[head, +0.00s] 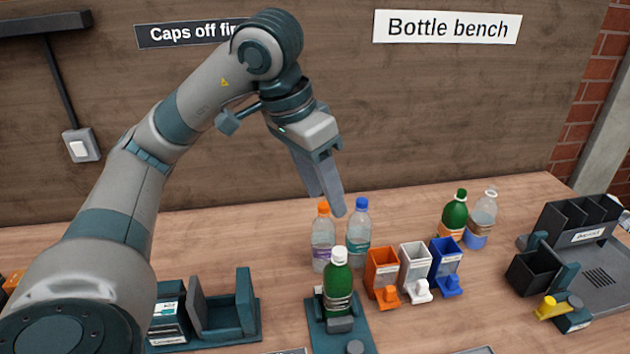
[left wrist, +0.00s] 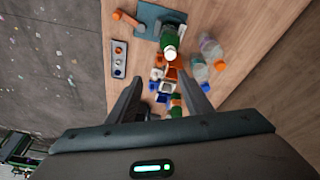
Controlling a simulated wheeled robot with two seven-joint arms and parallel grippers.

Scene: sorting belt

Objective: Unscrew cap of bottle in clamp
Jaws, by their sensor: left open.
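A green bottle (head: 338,292) with a white cap (head: 338,255) stands upright in the clamp (head: 340,328) on a teal base plate. The cap is on the bottle. In the left wrist view the same green bottle (left wrist: 169,38) and its white cap (left wrist: 170,54) show near the top middle, with the teal clamp plate (left wrist: 150,18) behind. My left gripper (head: 328,204) is open and empty, above and behind the clamped bottle in the head view. Its two fingers (left wrist: 165,100) frame the lower middle of the left wrist view, apart from the cap. My right gripper is not in view.
Orange (head: 381,280), white (head: 414,272) and blue (head: 446,266) bins stand right of the clamp. Bottles with orange (head: 322,240) and blue (head: 357,236) caps stand behind it. A green bottle (head: 455,216) and a clear bottle (head: 482,220) stand further right. A black rack (head: 580,230) is at far right.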

